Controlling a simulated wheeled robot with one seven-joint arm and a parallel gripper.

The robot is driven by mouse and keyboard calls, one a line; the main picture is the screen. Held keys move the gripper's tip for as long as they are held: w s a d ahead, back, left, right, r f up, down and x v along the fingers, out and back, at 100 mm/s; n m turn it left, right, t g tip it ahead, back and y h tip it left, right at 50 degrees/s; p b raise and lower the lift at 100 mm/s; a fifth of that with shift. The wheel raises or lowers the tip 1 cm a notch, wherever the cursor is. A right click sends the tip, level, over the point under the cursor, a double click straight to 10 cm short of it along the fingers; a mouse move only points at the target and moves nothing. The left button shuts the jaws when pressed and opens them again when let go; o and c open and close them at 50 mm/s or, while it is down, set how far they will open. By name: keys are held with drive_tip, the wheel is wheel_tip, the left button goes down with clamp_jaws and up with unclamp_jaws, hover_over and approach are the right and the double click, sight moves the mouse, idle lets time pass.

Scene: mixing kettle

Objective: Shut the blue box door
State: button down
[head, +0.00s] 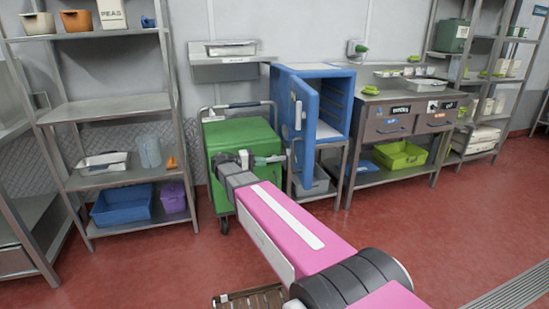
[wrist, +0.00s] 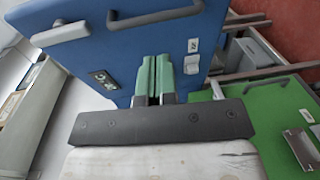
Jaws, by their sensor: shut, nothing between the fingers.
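The blue box (head: 345,105) stands on a metal stand in the head view, its ribbed inside showing. Its blue door (head: 307,112) hangs open at the left side of the opening, swung out toward me, with a pale handle on it. My gripper (head: 282,159) is at the lower left of the door, above the green cart. In the wrist view my gripper's green fingers (wrist: 155,62) are together and empty, in front of a blue panel (wrist: 125,60) with a dark bar handle (wrist: 155,14). I cannot tell whether the fingertips touch it.
The green cart (head: 240,138) stands left of the box, under my gripper. A grey bin (head: 312,187) is below the box. A metal table with drawers (head: 395,125) stands close on the right. Red floor (head: 430,230) is open in front.

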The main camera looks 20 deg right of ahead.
drive_tip(key=w+d+r+h, duration=0.1)
drive_tip(key=d, duration=1)
drive_tip(key=shift+w+d+r, duration=0.25)
drive_tip(key=shift+d+r, duration=0.1)
drive_tip(key=shift+d, duration=0.05)
